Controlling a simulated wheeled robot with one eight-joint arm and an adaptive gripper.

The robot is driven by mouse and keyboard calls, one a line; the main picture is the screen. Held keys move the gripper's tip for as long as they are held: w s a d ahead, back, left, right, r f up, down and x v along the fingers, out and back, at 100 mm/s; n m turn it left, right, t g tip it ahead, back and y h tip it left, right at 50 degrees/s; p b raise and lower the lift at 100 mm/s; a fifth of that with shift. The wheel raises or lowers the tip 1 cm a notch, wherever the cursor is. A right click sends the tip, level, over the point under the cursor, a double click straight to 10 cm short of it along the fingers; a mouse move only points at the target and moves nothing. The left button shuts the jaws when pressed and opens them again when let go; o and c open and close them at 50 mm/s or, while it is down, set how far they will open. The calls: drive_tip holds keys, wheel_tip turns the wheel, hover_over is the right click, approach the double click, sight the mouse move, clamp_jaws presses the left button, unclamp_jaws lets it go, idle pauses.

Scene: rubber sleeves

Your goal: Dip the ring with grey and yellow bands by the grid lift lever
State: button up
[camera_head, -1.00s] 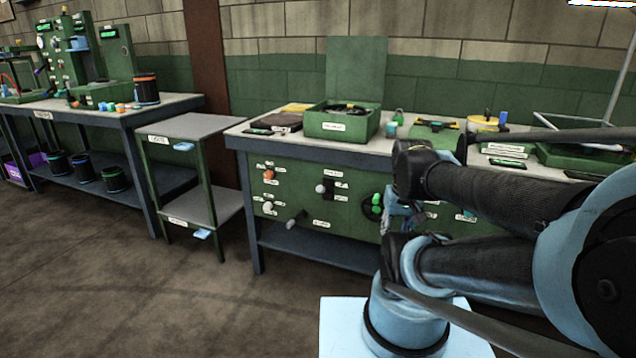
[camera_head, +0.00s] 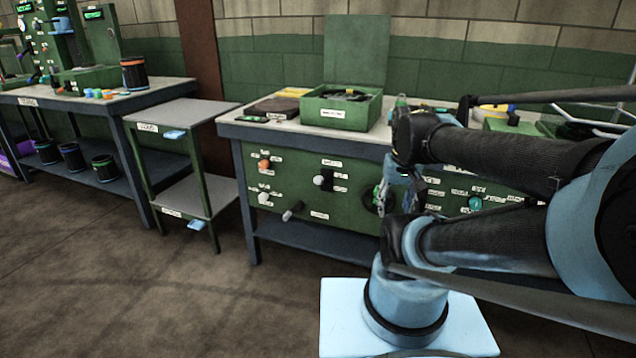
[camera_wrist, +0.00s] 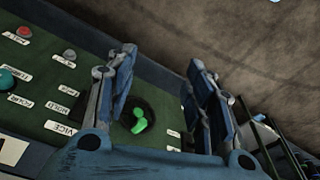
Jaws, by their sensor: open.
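I cannot pick out a ring with grey and yellow bands in either view. The green bench front (camera_head: 345,205) carries several knobs and levers, among them a grey-knobbed lever (camera_head: 320,180) and a slanted lever (camera_head: 291,211). Their labels are too small to read, so I cannot tell which is the grid lift lever. My gripper (camera_head: 388,192) is open in front of this panel, partly hidden by my arm. In the wrist view, a green handle on a black disc (camera_wrist: 139,122) shows between the spread fingers of my gripper (camera_wrist: 165,75), with nothing held.
An open green box (camera_head: 337,113) with dark items stands on the bench top. A yellow-topped round item (camera_head: 493,111) is partly behind my arm. A grey two-level stand (camera_head: 182,112) and another bench (camera_head: 95,102) are left.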

drive_tip(key=w+a+r, duration=0.3)
drive_tip(key=w+r, duration=0.3)
drive_tip(key=w, duration=0.1)
drive_tip(key=r+m+g+h, duration=0.1)
drive_tip(key=r+m+g, duration=0.1)
drive_tip(key=m, duration=0.1)
hover_over(318, 180)
drive_tip(key=w+a, duration=0.2)
drive_tip(key=f, duration=0.5)
drive_tip(key=d+f, duration=0.1)
drive_tip(key=f, duration=0.5)
drive_tip(key=s+d+f, duration=0.1)
drive_tip(key=f, duration=0.4)
drive_tip(key=shift+f, duration=0.35)
clamp_jaws()
